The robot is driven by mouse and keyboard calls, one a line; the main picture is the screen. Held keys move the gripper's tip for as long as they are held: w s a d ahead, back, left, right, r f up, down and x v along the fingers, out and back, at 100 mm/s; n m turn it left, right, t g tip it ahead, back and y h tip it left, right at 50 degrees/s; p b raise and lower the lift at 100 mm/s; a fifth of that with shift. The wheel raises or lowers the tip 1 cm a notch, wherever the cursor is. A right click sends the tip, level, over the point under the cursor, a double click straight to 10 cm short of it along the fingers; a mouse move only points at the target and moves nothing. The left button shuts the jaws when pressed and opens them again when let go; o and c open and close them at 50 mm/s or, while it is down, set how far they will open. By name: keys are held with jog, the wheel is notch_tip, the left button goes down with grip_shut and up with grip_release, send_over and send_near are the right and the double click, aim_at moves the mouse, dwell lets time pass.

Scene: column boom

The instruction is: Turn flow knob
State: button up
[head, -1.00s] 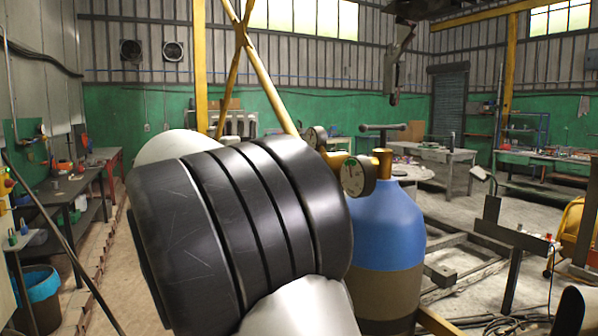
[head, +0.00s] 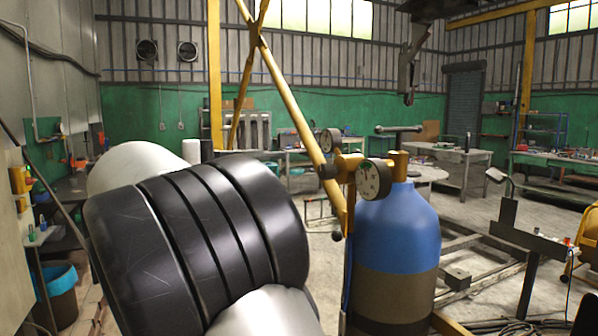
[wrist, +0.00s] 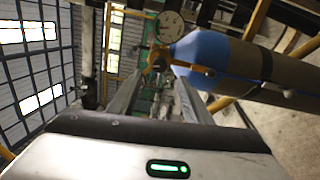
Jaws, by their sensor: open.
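A blue and brown gas cylinder (head: 397,235) stands upright right of centre in the head view. On its top is a brass regulator (head: 348,162) with two round dial gauges, the nearer gauge (head: 373,180) facing me. A small dark knob (head: 327,171) sits at the regulator's left end. In the wrist view the cylinder (wrist: 205,48) lies slanted, with a gauge (wrist: 168,27) and brass regulator (wrist: 158,58) beyond the fingers. My gripper (wrist: 157,88) is open and empty, pointing towards the regulator. Contact with the knob cannot be told. My arm hides the gripper in the head view.
A grey T-shaped handle (head: 398,129) shows above the cylinder. A yellow diagonal pole (head: 290,105) rises behind the regulator. A metal frame (head: 465,265) lies on the floor at right. Workbenches (head: 455,160) stand further back. Open floor shows between them.

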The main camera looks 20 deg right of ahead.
jog(key=a, duration=0.8)
jog(key=shift+s+a+p, duration=0.15)
jog(key=shift+a+p, duration=0.1)
jog(key=shift+p, duration=0.1)
jog(key=shift+r, duration=0.1)
